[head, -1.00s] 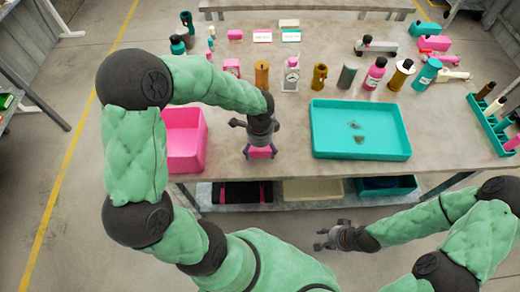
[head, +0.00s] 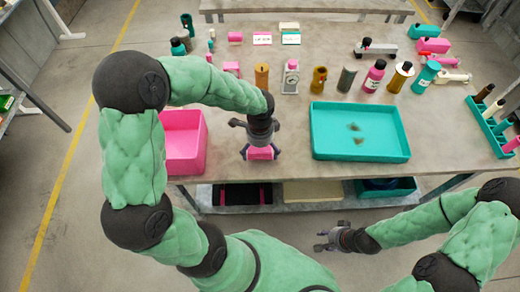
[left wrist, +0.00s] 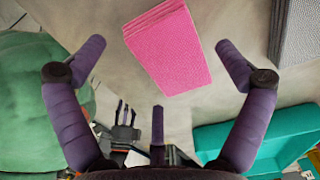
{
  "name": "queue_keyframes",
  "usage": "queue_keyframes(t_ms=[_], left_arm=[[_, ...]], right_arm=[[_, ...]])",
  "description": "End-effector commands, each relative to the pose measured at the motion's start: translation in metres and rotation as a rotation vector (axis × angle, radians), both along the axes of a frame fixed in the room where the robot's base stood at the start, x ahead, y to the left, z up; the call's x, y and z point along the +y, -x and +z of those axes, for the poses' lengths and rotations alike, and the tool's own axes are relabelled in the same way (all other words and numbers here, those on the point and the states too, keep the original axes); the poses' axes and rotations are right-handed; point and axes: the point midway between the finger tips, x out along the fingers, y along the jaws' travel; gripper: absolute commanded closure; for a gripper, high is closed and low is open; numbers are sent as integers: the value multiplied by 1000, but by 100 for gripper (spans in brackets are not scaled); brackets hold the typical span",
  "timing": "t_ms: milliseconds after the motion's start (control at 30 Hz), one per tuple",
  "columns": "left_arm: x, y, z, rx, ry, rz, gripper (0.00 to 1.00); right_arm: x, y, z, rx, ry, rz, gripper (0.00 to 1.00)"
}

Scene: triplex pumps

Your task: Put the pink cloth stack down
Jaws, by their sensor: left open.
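The pink cloth stack (head: 262,154) is a small folded block near the table's front edge, below my left gripper (head: 259,152). In the left wrist view the stack (left wrist: 168,48) shows its pink face and layered side, lying at an angle. The purple fingers of my left gripper (left wrist: 157,55) are spread wide, with a visible gap on both sides of the stack. The stack appears to rest on the grey table; its contact with the top is partly hidden in the head view. My right gripper (head: 321,239) is open and empty, in front of the table.
A pink bin (head: 203,145) stands left of the stack and a teal tray (head: 360,157) stands to its right. Several bottles and cylinders, such as a pink bottle (head: 374,76), stand farther back. A teal rack (head: 489,128) is at the right edge. Bare table surrounds the stack.

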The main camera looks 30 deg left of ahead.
Motion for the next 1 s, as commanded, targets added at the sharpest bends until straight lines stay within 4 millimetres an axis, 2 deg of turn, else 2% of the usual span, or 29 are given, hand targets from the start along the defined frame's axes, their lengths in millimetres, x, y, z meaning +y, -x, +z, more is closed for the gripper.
queue_keyframes(t_ms=[33, 300, 500, 700, 1000], left_arm=[[0, -1, 13, -4, 0, 1, 0], [0, -1, 68, -4, 0, 1, 0], [0, -1, 97, -3, 1, 0, 0], [0, 0, 109, -1, 0, 0, 0], [0, 0, 109, -1, 1, 1, 0]], right_arm=[[0, 0, 6, 0, 0, 0, 60], [0, 0, 27, 0, 0, 0, 60], [0, 0, 36, 0, 0, 0, 60], [0, 0, 39, 0, 0, 0, 60], [0, 0, 39, 0, 0, 0, 60]])
